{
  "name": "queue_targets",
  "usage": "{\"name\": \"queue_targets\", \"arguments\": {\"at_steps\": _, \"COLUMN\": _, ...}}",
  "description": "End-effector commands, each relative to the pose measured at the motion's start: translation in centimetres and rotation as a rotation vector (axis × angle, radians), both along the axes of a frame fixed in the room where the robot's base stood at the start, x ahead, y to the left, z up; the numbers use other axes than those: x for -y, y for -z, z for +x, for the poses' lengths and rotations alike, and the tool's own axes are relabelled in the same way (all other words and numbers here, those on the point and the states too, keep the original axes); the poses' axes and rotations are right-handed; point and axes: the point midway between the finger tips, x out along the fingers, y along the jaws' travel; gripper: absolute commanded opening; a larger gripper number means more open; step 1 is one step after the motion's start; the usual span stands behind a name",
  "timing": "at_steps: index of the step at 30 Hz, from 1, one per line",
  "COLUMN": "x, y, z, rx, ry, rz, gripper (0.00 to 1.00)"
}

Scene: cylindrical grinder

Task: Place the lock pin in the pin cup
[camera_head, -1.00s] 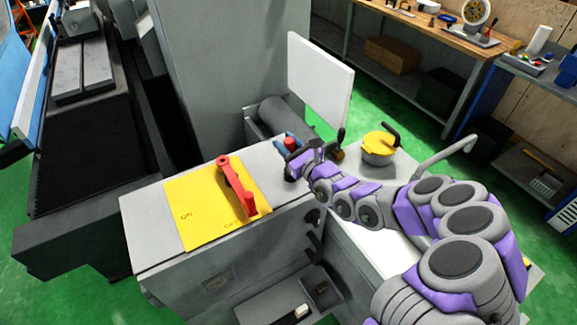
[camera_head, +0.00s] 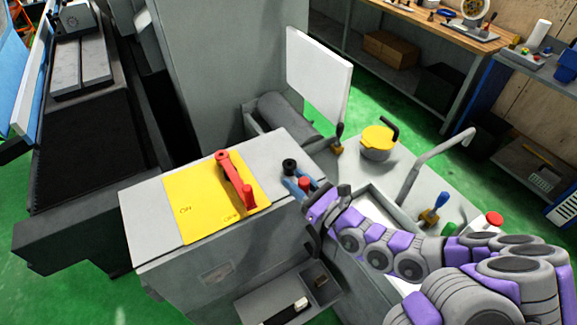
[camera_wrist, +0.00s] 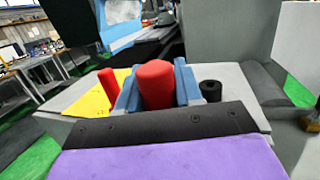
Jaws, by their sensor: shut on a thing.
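The lock pin (camera_wrist: 155,84), a thick red cylinder with a rounded end, is between the blue fingers of my gripper (camera_wrist: 156,92) in the wrist view. My gripper is shut on it. In the head view my gripper (camera_head: 299,184) is over the grey cabinet top near its right edge, and a bit of the red pin (camera_head: 305,183) shows. What seems to be the pin cup (camera_head: 290,165), a small black round piece with a dark opening, stands on the cabinet just beyond my fingers. It also shows right of the fingers in the wrist view (camera_wrist: 211,89). The pin's lower end is hidden.
A red lever (camera_head: 236,180) stands on the yellow plate (camera_head: 195,212) left of my gripper. A white panel (camera_head: 318,76) rises behind. A yellow-lidded pot (camera_head: 377,141) and a grey bent pipe (camera_head: 433,160) are to the right. A small tray (camera_head: 322,292) sits below.

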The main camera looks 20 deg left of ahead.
Motion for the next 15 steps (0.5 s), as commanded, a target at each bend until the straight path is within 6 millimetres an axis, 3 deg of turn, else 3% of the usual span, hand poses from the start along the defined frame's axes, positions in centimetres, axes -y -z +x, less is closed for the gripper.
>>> {"name": "queue_targets", "arguments": {"at_steps": 15, "x": -3.9, "y": 0.7, "z": 5.9, "rx": 0.004, "ry": -0.003, "rz": -0.002, "gripper": 0.00}}
